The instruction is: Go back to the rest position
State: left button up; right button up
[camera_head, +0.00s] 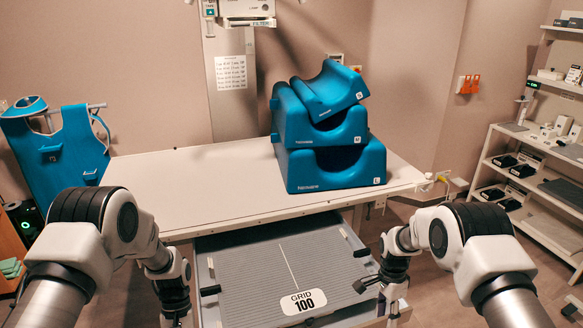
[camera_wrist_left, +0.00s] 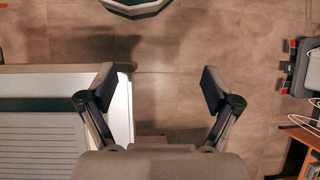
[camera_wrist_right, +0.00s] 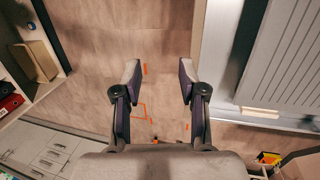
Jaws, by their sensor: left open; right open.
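My left gripper (camera_wrist_left: 158,88) is open and empty in the left wrist view, with bare floor between and beyond its fingers. In the head view the left arm comes down at the left, by the table's front left side, and its fingers are at the bottom edge. My right gripper (camera_wrist_right: 159,82) is open and empty in the right wrist view, also over floor. In the head view the right gripper (camera_head: 376,294) hangs near the right side of the grid tray. Neither gripper touches any object that I can see.
A white table (camera_head: 190,177) carries blue cushions stacked at its right (camera_head: 335,170). A grey grid tray (camera_head: 240,272) marked 100 sits below its front edge. A blue apron (camera_head: 70,150) hangs at the left. Shelves (camera_head: 548,152) stand at the right.

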jog(key=s+f+n+g+b, duration=0.1)
jog(key=s+f, duration=0.4)
jog(key=s, duration=0.3)
jog(key=s+f+n, duration=0.1)
jog(key=s+f, duration=0.4)
jog(key=s, duration=0.3)
pick_arm(q)
jog(key=s+f+m+t, duration=0.1)
jog(key=s+f+t, duration=0.2)
jog(key=s, duration=0.8)
jog(key=s+f+m+t+y, duration=0.1)
jog(key=s+f, duration=0.4)
jog(key=s, duration=0.6)
jog(key=shift+a+m+t+b, duration=0.25)
jog(key=shift+m+t, duration=0.35)
jog(key=shift+t, duration=0.4)
pick_arm(e)
jog(key=s+r+n+t, duration=0.2)
jog(key=s+n, duration=1)
jog(key=s, duration=0.6)
jog(key=shift+s+d+r+t, duration=0.15)
jog(key=shift+d+t, duration=0.05)
jog(key=shift+t, duration=0.7)
pick_arm(q)
jog(key=shift+s, duration=0.15)
pick_arm(e)
jog(key=shift+s, duration=0.15)
